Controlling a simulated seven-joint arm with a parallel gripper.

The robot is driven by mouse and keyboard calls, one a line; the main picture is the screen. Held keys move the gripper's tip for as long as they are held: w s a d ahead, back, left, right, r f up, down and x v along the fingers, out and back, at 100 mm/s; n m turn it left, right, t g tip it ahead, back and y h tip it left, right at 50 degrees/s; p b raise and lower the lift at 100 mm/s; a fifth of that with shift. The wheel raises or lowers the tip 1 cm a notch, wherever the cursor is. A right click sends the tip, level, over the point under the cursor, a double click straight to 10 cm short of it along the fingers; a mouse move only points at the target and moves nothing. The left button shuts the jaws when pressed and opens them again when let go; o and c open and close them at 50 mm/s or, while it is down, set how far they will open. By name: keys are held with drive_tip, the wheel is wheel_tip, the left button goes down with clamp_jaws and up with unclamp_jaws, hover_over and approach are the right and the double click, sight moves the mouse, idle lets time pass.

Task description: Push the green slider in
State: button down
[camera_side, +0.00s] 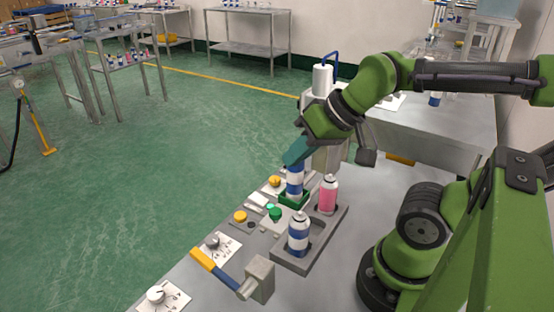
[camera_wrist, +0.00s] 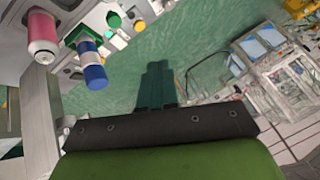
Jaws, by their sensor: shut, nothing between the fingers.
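The green slider (camera_side: 291,203) is a small green holder on the bench beside the press, and a blue-and-white can (camera_side: 295,184) stands upright in it. My gripper (camera_side: 289,159) has teal fingers, pressed together and empty. In the side view its fingers overlap the top of that can and hide it; I cannot tell whether they touch. In the wrist view my gripper (camera_wrist: 157,67) points away over the floor, with a blue-and-white can (camera_wrist: 91,62) to its left.
A grey tray (camera_side: 329,238) holds a pink can (camera_side: 328,196) and another blue-and-white can (camera_side: 298,236). A green button (camera_side: 275,213) and yellow knobs (camera_side: 240,216) sit left of it. A lever with a blue and orange handle (camera_side: 218,272) is in front. The press (camera_side: 323,80) rises behind.

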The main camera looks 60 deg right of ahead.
sight(275, 210)
drive_tip(key=c, duration=1.5)
unclamp_jaws()
drive_tip(key=shift+w+f, duration=0.1)
drive_tip(key=shift+f, duration=0.2)
drive_tip(key=o, duration=0.7)
drive_tip(key=w+g, duration=0.1)
drive_tip(key=w+f+n+g, duration=0.1)
drive_tip(key=w+d, duration=0.1)
drive_tip(key=shift+w+d+f+n+g+h, duration=0.1)
drive_tip(key=shift+w+f+n+g+h, duration=0.2)
drive_tip(key=shift+f+n+g, duration=0.1)
drive_tip(key=w+d+f+n+g+h, duration=0.1)
drive_tip(key=w+d+n+g, duration=0.25)
drive_tip(key=n, duration=0.65)
drive_tip(key=shift+g, duration=0.45)
drive_tip(key=f, duration=1.6)
drive_tip(key=shift+w+a+f, duration=0.1)
drive_tip(key=shift+a+f, duration=0.2)
drive_tip(key=shift+a, duration=0.05)
drive_tip(key=shift+c, duration=0.3)
clamp_jaws()
